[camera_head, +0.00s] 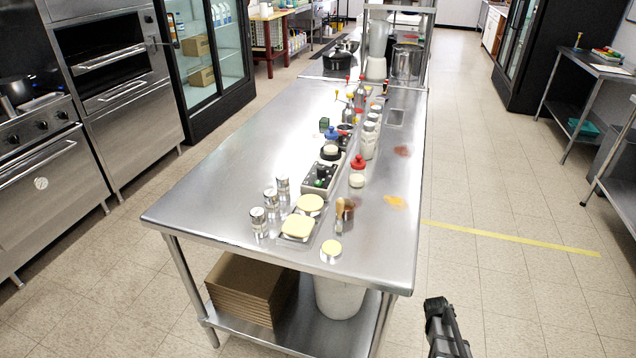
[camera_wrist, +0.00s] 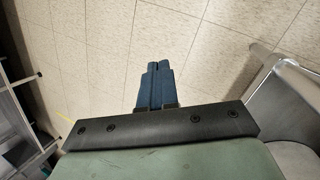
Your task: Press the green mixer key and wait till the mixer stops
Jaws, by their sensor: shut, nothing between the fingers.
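A small grey unit with a dark top (camera_head: 316,187) sits on the steel table, among jars and trays. A small green spot, which looks like the green key (camera_head: 321,172), shows on its top. A round dark-and-white part (camera_head: 330,151) stands just behind it; I cannot tell if this is the mixer or whether anything turns. My gripper (camera_head: 437,306) is low at the bottom right, off the table's near right corner and well apart from the unit. In the wrist view my gripper (camera_wrist: 158,66) points at floor tiles, its blue fingers together and empty.
The steel table (camera_head: 225,195) holds shakers (camera_head: 270,203), a red-lidded jar (camera_head: 357,172), a tray with yellow-topped items (camera_head: 298,227) and several bottles behind. Cardboard (camera_head: 245,288) and a white bucket (camera_head: 338,298) sit on its lower shelf. The floor (camera_head: 480,205) right of the table is clear.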

